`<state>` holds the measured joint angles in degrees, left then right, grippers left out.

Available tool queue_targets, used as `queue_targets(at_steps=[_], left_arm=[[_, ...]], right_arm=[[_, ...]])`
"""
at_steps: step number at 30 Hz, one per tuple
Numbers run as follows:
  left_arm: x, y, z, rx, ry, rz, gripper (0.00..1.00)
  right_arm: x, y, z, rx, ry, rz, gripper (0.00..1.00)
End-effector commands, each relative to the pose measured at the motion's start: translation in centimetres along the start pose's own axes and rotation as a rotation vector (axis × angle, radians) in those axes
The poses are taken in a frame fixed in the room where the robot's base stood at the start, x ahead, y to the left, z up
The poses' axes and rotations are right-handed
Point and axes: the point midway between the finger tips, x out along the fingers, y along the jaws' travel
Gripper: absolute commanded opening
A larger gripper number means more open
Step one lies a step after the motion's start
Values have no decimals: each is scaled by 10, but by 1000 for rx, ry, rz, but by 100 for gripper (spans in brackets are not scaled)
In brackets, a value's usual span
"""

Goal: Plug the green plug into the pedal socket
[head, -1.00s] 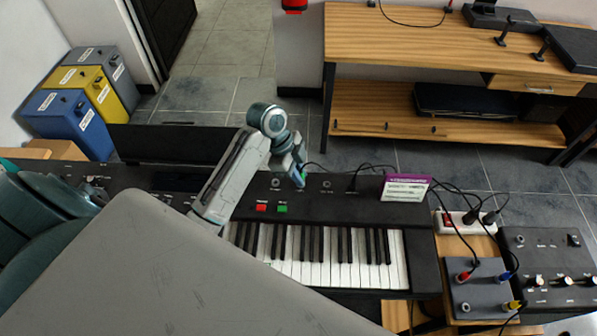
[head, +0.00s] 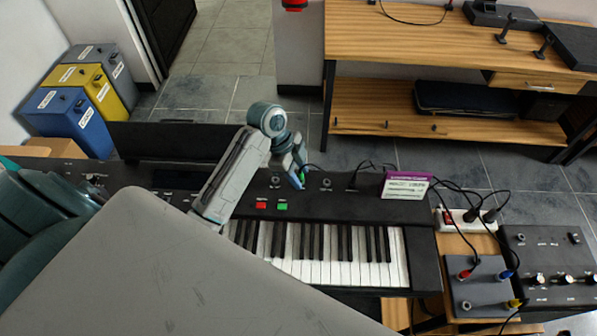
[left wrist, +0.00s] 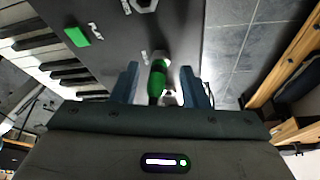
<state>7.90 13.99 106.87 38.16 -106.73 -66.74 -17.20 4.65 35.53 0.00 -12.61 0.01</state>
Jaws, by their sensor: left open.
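The green plug (left wrist: 157,82) stands on the black keyboard's top panel, its front end at a round metal socket (left wrist: 159,60). How deep it sits cannot be told. My left gripper (left wrist: 160,86) is open, with one blue finger on each side of the plug and gaps between. In the head view my left gripper (head: 300,180) is at the panel behind the keys, mostly hiding the plug. The socket's label is partly hidden, so its name cannot be read. My right gripper is not in view.
Other sockets lie either side on the keyboard panel (head: 327,183). A purple-topped card (head: 405,186) stands to the right, with black cables behind it. A power strip (head: 468,218) and a grey pedal box (head: 480,288) with coloured plugs are further right.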

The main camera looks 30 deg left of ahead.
Motion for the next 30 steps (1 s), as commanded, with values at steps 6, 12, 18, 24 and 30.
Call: queue_targets(at_steps=[6, 12, 18, 24, 30], left_arm=[[-16, -1, 1, 2, -2, -4, 41], [-56, -2, 2, 4, -4, -5, 41], [-94, -1, 0, 1, -3, -3, 41], [-107, 0, 0, 0, -1, 1, 41], [-108, 0, 0, 0, 0, 2, 41]], right_arm=[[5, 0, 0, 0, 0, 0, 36], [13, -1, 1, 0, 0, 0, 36], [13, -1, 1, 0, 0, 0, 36], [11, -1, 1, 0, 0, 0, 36], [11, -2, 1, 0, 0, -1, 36]])
